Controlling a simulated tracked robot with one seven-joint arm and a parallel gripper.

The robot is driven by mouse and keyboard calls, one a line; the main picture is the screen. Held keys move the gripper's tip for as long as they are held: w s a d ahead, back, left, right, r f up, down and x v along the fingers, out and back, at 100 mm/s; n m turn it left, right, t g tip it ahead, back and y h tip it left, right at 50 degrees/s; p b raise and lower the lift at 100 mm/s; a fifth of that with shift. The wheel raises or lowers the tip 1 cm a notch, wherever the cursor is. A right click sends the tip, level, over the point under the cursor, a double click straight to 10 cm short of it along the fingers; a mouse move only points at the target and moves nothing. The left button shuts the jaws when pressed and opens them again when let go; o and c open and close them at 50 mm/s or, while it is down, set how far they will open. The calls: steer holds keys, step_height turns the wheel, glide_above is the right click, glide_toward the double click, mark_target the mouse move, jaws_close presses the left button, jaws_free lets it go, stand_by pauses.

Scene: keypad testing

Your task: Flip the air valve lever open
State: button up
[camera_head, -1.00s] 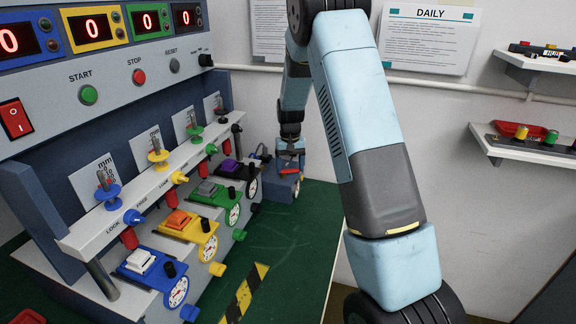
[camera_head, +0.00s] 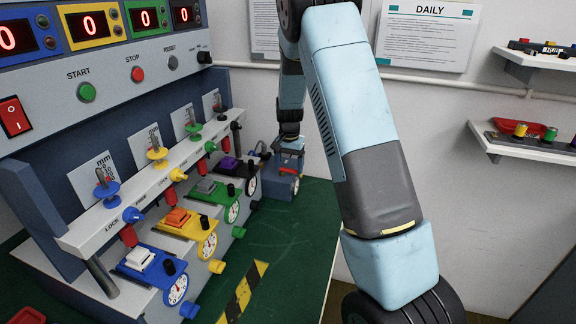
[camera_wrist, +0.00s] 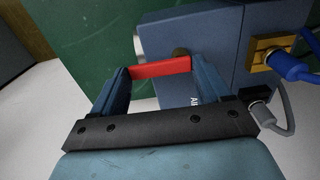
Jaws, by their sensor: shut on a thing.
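The red air valve lever (camera_wrist: 160,68) lies as a bar between my fingers in the wrist view, above the blue air box (camera_wrist: 215,50). My gripper (camera_wrist: 158,72) is shut on the lever, with one dark blue finger at each end of it. In the head view my gripper (camera_head: 290,148) points down at the blue air box (camera_head: 278,187), at the far end of the green table. A pale round part shows beside the lever in the wrist view. The lettering on the box is partly hidden by a finger.
A blue plug with a cable (camera_wrist: 290,66) and a grey cable (camera_wrist: 287,115) are close to my gripper's right side. The keypad test bench (camera_head: 120,190) stands left of the box. The green table (camera_head: 290,240) is clear in front, apart from a striped strip (camera_head: 243,291).

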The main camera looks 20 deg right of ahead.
mark_target(289, 169)
steer(key=shift+w+a+r, duration=0.1)
steer(key=shift+w+r, duration=0.05)
steer(key=shift+w, duration=0.05)
steer(key=o, duration=1)
steer(key=shift+s, duration=0.1)
step_height(289, 169, up, 14)
steer(key=shift+f, duration=0.25)
